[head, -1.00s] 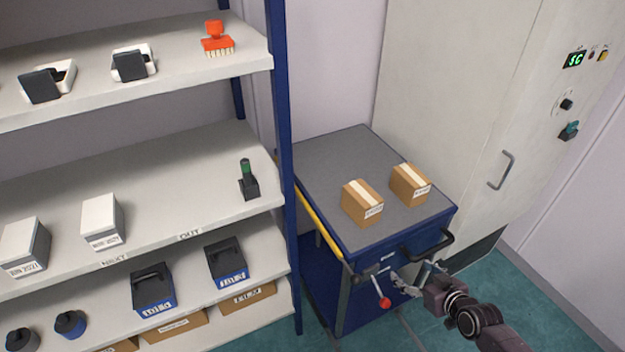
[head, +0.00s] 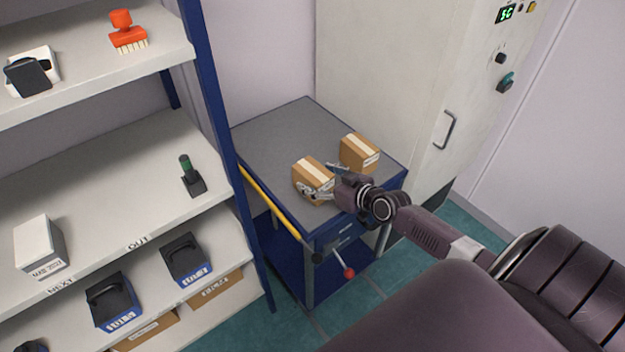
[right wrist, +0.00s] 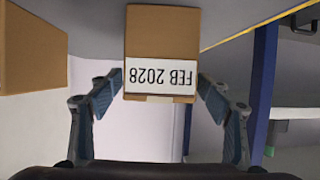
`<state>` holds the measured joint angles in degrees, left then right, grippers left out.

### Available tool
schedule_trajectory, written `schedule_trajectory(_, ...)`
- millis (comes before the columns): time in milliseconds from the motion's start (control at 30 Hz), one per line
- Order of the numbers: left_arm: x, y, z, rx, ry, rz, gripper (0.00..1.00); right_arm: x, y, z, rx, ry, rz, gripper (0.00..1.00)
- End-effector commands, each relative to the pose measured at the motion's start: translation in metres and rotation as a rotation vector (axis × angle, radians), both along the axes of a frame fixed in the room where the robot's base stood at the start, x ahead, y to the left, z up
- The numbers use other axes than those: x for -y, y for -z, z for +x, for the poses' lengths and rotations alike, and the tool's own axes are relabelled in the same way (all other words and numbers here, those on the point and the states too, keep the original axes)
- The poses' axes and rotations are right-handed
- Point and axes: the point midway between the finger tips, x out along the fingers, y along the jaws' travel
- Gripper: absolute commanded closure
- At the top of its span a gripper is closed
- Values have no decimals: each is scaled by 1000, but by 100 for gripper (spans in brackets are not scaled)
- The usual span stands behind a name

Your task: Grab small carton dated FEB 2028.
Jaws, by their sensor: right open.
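The small carton dated FEB 2028 (right wrist: 162,45) is brown with a white label, and its print appears upside down in the right wrist view. In the head view it is the left carton (head: 312,170) on the grey cart top, partly hidden by my right gripper. My right gripper (head: 322,182) is open at its front. In the right wrist view the fingers (right wrist: 160,84) stand one on each side of the label end, with small gaps. A second brown carton (head: 360,150) stands to its right, and its date is unreadable. My left gripper is out of view.
The blue cart (head: 290,125) has a grey top, clear behind the cartons. A shelf rack (head: 205,90) with a blue post stands at the left. A tall cabinet (head: 400,80) stands behind the cart. A red-knobbed lever (head: 348,272) juts from the cart's front.

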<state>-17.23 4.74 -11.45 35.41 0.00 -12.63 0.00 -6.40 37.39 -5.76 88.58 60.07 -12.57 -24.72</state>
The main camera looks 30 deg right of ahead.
Motion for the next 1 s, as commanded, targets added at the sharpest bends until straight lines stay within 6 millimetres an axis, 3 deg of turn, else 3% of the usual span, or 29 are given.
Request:
schedule_trajectory(200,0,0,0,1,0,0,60,-3,8,20,1,1,1,29)
schedule_trajectory(500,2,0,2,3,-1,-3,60,-3,9,22,0,1,0,29)
schedule_trajectory(1000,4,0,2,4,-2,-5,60,-3,9,22,0,1,0,83)
